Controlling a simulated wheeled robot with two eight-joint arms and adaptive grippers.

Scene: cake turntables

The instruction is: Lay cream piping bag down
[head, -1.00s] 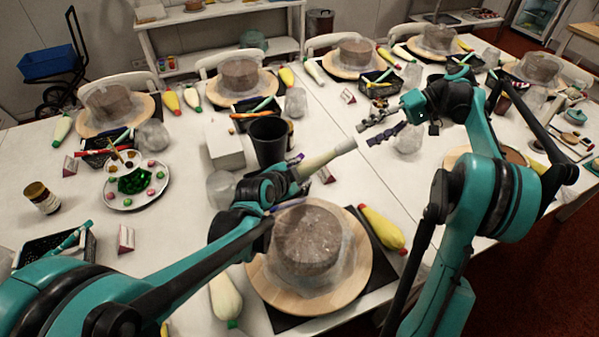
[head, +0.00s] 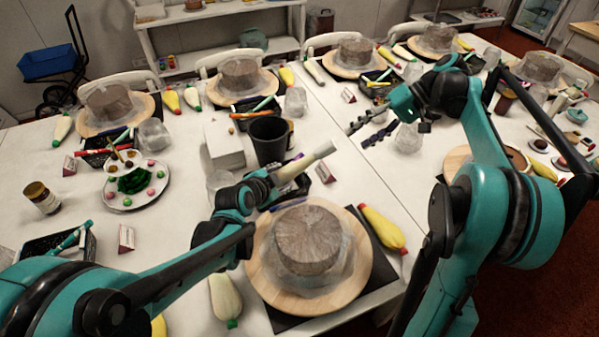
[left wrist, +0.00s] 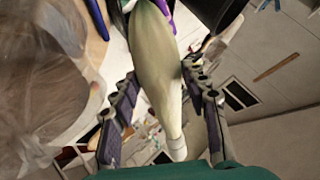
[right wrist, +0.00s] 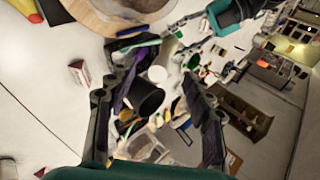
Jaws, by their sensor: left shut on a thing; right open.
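My left gripper (head: 280,187) is shut on the cream piping bag (head: 307,161), behind the near cake and in front of the black cup. The bag's pale end points up and to the right in the head view. In the left wrist view the bag (left wrist: 156,62) lies between the two fingers, its narrow end toward the palm. My right gripper (head: 368,130) is open and empty above the right part of the table. Its two fingers stand apart in the right wrist view (right wrist: 155,95).
The near cake (head: 306,238) sits on a wooden turntable (head: 352,285). A black cup (head: 270,143) and a white box (head: 223,145) stand behind the bag. A yellow piping bag (head: 382,228) lies right of the turntable, and a pale one (head: 225,298) left. Bare table shows at centre right.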

